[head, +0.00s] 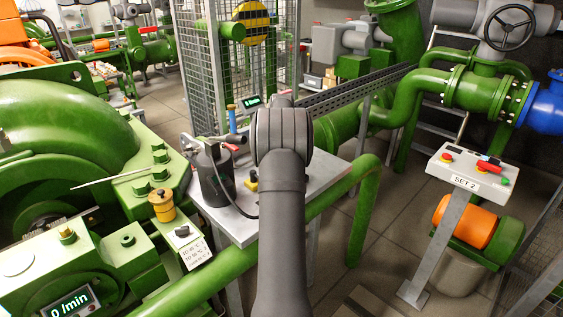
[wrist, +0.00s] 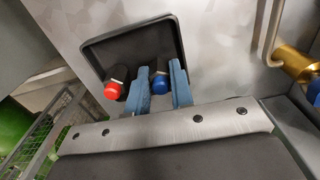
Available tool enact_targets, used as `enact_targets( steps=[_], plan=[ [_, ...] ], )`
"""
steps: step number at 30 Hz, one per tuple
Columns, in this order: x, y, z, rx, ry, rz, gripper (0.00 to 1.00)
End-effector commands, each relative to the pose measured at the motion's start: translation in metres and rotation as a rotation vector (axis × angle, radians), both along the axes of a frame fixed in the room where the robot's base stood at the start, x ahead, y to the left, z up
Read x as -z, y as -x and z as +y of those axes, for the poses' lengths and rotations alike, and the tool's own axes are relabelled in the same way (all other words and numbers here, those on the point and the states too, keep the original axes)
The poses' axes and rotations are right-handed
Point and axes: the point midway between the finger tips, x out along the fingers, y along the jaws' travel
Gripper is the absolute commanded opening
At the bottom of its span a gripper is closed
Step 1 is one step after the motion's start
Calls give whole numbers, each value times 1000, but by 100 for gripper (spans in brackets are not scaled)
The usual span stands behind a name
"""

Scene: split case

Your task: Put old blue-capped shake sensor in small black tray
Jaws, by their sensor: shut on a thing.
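In the wrist view, my gripper (wrist: 161,88) is shut on the blue-capped sensor (wrist: 160,84), with one blue-grey finger on each side of it. The sensor's cap faces the camera, and its lower body is mostly hidden. It shows within the outline of the small black tray (wrist: 100,49); I cannot tell whether it touches the tray floor. A red-capped sensor (wrist: 113,89) is in the tray, left of the fingers and apart from them. In the head view, my arm hides the gripper, the tray and both sensors.
The grey bench (head: 240,228) carries a black canister (head: 214,175) with a cable, left of my arm. A small display device (head: 250,101) stands behind. In the wrist view, a brass fitting (wrist: 294,62) and a bent metal handle (wrist: 268,30) are right of the tray.

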Motion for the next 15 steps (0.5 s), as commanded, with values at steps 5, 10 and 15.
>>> enact_targets(
  steps=[5, 10, 15],
  plan=[
    [4, 0, 0, 0, 0, 0, 0],
    [6, 0, 0, 0, 0, 0, 33],
    [6, 0, 0, 0, 0, 0, 46]
  ],
)
